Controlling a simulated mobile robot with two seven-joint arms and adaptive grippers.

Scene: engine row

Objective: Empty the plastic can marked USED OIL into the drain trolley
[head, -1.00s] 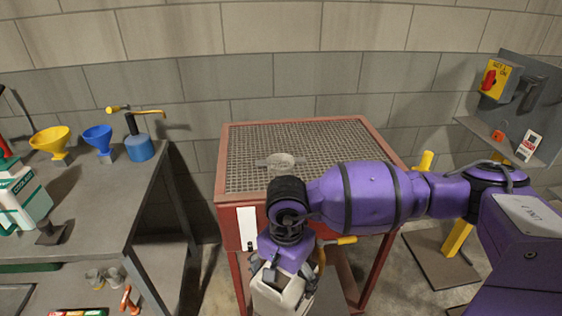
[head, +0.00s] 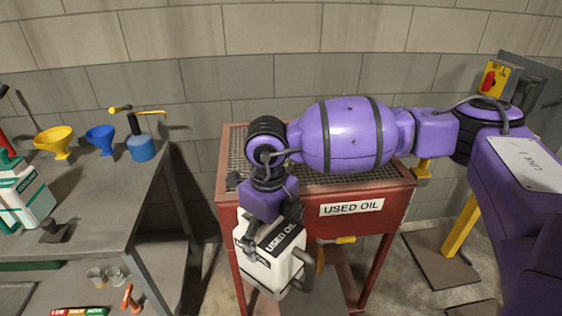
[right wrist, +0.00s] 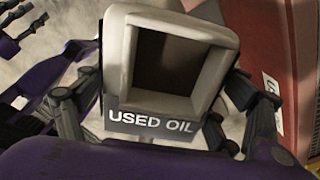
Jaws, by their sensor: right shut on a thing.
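The plastic can (head: 270,262) is cream-white with a dark USED OIL label and hangs tilted in front of the drain trolley. My right gripper (head: 272,222) is shut on its upper part. In the right wrist view the can's square open mouth (right wrist: 172,62) faces the camera, dark inside, with fingers on both sides. The drain trolley (head: 398,212) is red with a mesh top and a USED OIL sign on its front. My arm hides much of the mesh. My left gripper (right wrist: 22,32) shows partly at the upper left of the wrist view; its opening is unclear.
A grey bench (head: 105,205) at left holds a yellow funnel (head: 54,142), a blue funnel (head: 101,139), a blue oiler (head: 141,148) and a white-green jug (head: 28,195). A yellow post (head: 461,228) stands right of the trolley. A block wall is behind.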

